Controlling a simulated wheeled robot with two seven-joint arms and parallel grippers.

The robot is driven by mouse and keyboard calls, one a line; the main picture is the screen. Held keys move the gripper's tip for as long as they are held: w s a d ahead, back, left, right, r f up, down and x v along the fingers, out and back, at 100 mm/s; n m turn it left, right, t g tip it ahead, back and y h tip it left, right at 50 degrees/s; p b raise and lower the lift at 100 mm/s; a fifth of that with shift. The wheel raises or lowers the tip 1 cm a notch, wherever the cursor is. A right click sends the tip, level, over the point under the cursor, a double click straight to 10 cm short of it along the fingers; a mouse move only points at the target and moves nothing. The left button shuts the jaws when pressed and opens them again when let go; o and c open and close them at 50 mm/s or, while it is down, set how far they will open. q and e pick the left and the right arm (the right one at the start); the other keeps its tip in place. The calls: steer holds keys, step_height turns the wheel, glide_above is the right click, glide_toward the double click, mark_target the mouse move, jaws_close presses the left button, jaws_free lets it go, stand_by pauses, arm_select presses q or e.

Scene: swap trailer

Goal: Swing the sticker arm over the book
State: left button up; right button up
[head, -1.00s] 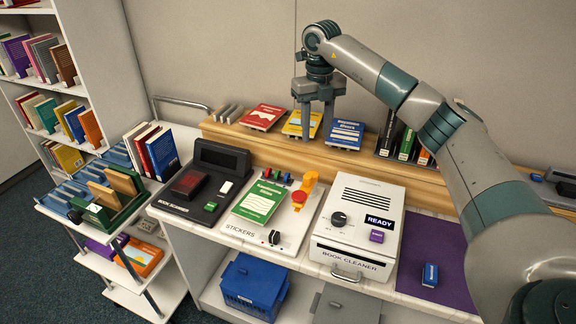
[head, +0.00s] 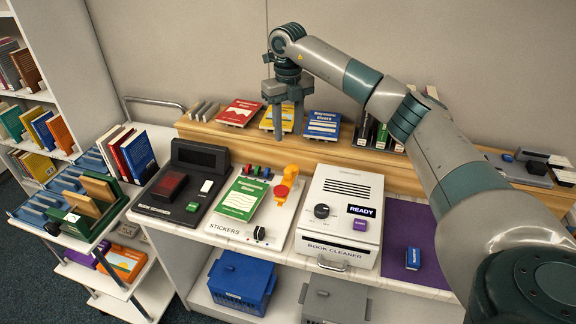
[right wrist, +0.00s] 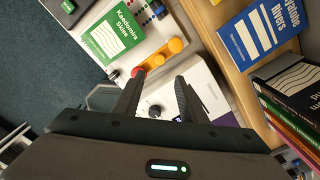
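The green book (head: 240,199) lies flat on the white sticker station (head: 226,229), its cover up. The orange sticker arm (head: 291,171) with a red end (head: 282,191) stands just right of the book and is not over it. In the right wrist view the orange arm (right wrist: 167,54) and the green book (right wrist: 116,36) show beyond the fingers. My right gripper (head: 288,132) is open and empty, fingers pointing down. It is above and behind the station, in front of the yellow book on the ledge. My left gripper is not in view.
A black scanner (head: 185,184) stands left of the station and the white book cleaner (head: 341,212) right of it. Several books, including a yellow book (head: 275,118), rest on the wooden ledge (head: 221,134) behind. A cart (head: 97,245) with books is at the left.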

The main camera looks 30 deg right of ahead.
mark_target(288, 170)
step_height(288, 170, down, 13)
steer(key=p, duration=0.4)
steer(key=shift+r+p, duration=0.15)
steer(key=shift+p, duration=0.15)
steer(key=shift+f, duration=0.85)
